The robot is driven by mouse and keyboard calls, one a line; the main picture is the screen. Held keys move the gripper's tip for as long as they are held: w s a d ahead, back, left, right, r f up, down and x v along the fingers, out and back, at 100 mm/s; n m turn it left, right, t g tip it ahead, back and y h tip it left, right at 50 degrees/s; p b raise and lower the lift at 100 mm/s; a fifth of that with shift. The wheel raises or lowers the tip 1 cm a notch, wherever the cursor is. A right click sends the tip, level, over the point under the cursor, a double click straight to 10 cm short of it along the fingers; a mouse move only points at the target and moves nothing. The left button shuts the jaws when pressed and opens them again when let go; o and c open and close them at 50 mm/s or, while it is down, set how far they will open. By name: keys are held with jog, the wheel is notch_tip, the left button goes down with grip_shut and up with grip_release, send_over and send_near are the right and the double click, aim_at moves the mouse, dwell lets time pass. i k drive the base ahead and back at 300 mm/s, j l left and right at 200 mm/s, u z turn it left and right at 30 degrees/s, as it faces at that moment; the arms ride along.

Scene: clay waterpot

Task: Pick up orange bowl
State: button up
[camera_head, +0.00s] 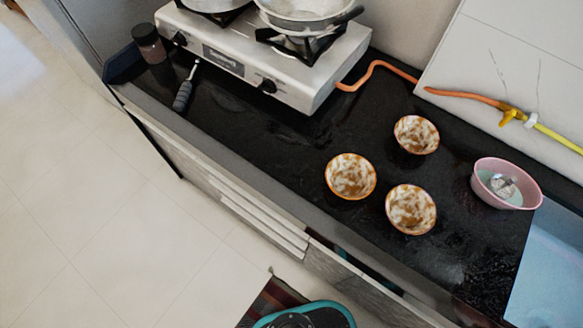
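Three bowls with a mottled orange and white pattern and orange rims stand upright and apart on the black counter. One bowl (416,135) is farthest back, one bowl (350,177) is at the left, and one bowl (411,210) is nearest the front edge. Their insides look empty. I cannot tell which of them the task means. My gripper is not in view, so its state and its distance from the bowls do not show.
A pink bowl (505,184) with a shiny item inside stands at the right. A steel gas stove (265,55) with pans is behind left, its orange hose (375,68) running along the wall. Counter between is clear.

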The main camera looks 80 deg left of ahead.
aim_at(351, 176)
jog(key=u, duration=2.25)
jog(key=z, duration=0.95)
jog(key=j+z, duration=0.4)
jog(key=k+j+z, duration=0.1)
jog(key=j+z, duration=0.35)
jog(key=k+j+z, duration=0.1)
jog(key=j+z, duration=0.3)
jog(key=k+j+z, duration=0.2)
jog(key=z, duration=0.25)
jog(key=k+j+z, duration=0.2)
jog(key=z, duration=0.2)
jog(key=j, duration=0.1)
